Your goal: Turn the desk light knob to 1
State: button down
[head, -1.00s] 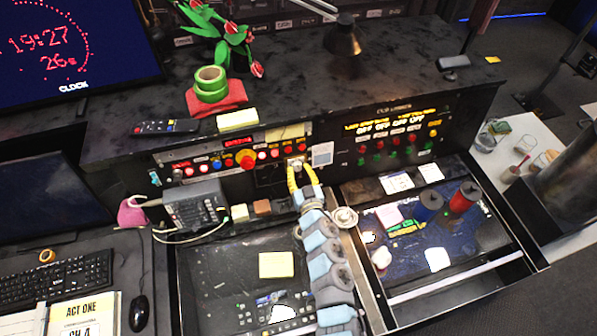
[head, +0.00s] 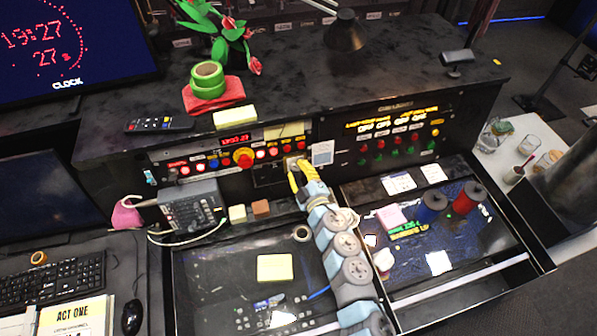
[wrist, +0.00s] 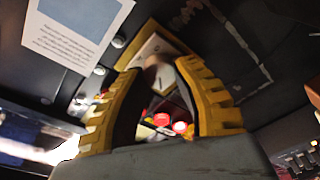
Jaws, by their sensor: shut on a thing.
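The desk light knob (wrist: 157,74) is a small pale, blurred knob on a light plate with a yellowish frame (wrist: 133,62) in the wrist view. In the head view the plate (head: 292,160) sits on the front of the black console, mostly behind my fingers. My gripper (head: 297,174) has yellow fingers and reaches up to this plate. In the wrist view the gripper (wrist: 160,78) has one finger on each side of the knob and is shut on it. The knob's marks and setting are too small and blurred to read. A dark desk lamp (head: 345,33) stands on the console top.
Left of the plate is a row of lit buttons with a large red one (head: 243,157). Another button panel (head: 398,142) is farther right. A grey phone-like device (head: 190,207) stands at the lower left.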

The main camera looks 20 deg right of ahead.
jog(key=n+b, duration=0.1)
jog(key=n, duration=0.3)
jog(key=shift+a+n+g, duration=0.1)
jog(key=shift+n+g, duration=0.2)
jog(key=shift+n+g+b, duration=0.3)
jog(key=shift+n, duration=1.1)
jog(key=c, duration=0.7)
grip_release()
jog(key=shift+s+d, duration=0.2)
jog(key=shift+s, duration=0.15)
jog(key=shift+s+d+r, duration=0.1)
jog(key=shift+s+r, duration=0.2)
jog(key=shift+s, duration=1.55)
jog(key=shift+s+a+r, duration=0.1)
jog(key=shift+s+r, duration=0.2)
jog(key=shift+s, duration=1.5)
jog(key=shift+s+d+r, duration=0.1)
jog(key=shift+s+r, duration=0.2)
jog(key=shift+s, duration=1.55)
